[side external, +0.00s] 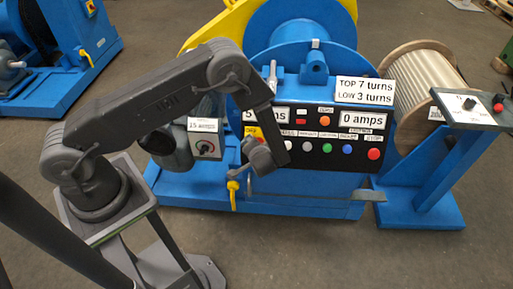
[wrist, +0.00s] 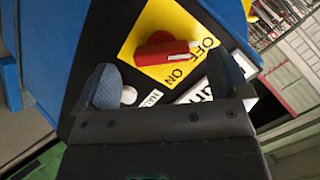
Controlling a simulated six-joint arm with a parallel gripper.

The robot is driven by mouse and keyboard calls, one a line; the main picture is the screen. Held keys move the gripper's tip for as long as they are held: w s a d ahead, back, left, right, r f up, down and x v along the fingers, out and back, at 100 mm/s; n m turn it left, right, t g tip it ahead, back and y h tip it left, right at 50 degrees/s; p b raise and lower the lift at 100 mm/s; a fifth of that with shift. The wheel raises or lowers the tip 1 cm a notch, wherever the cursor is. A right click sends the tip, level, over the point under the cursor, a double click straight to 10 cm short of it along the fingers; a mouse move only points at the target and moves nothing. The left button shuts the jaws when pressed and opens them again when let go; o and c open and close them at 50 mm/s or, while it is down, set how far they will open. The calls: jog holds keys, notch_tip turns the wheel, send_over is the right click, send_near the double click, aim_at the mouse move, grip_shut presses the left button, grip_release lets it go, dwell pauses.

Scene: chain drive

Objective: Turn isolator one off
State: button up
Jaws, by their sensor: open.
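The isolator is a red handle (wrist: 163,52) on a yellow plate (wrist: 150,25) marked OFF and ON in the wrist view. The red handle lies roughly crosswise in that picture, its right end near the OFF lettering. My gripper (wrist: 165,90) is open, its two blue-grey fingertips apart on either side below the handle, and nothing shows between them but panel. In the side view my gripper (side external: 262,158) hangs in front of the left end of the black control panel (side external: 335,150).
A row of coloured buttons (side external: 347,149) and label signs (side external: 363,91) sit right of my gripper. A grey box with a dial (side external: 206,148) is at left. A cable reel (side external: 415,80) stands at right.

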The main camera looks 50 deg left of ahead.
jog(key=v, duration=0.9)
jog(key=shift+s+d+r, duration=0.2)
jog(key=shift+d+r, duration=0.05)
jog(key=shift+r, duration=0.05)
jog(key=s+a+r+n+g+h, duration=0.1)
jog(key=s+a+r+g, duration=0.15)
jog(key=r, duration=0.75)
jog(key=s+a+r+n+g+h, duration=0.15)
jog(key=s+r, duration=0.25)
jog(key=r, duration=0.6)
jog(key=s+d+r+m+t+h, duration=0.1)
jog(key=s+r+m+t+h, duration=0.2)
jog(key=s+r, duration=0.9)
jog(key=s+h, duration=0.1)
jog(key=h, duration=0.2)
jog(key=shift+d+m+h, duration=0.35)
jog(key=shift+d, duration=0.05)
jog(key=shift+w+r, duration=0.1)
jog(key=shift+r, duration=0.05)
jog(key=shift+c, duration=0.4)
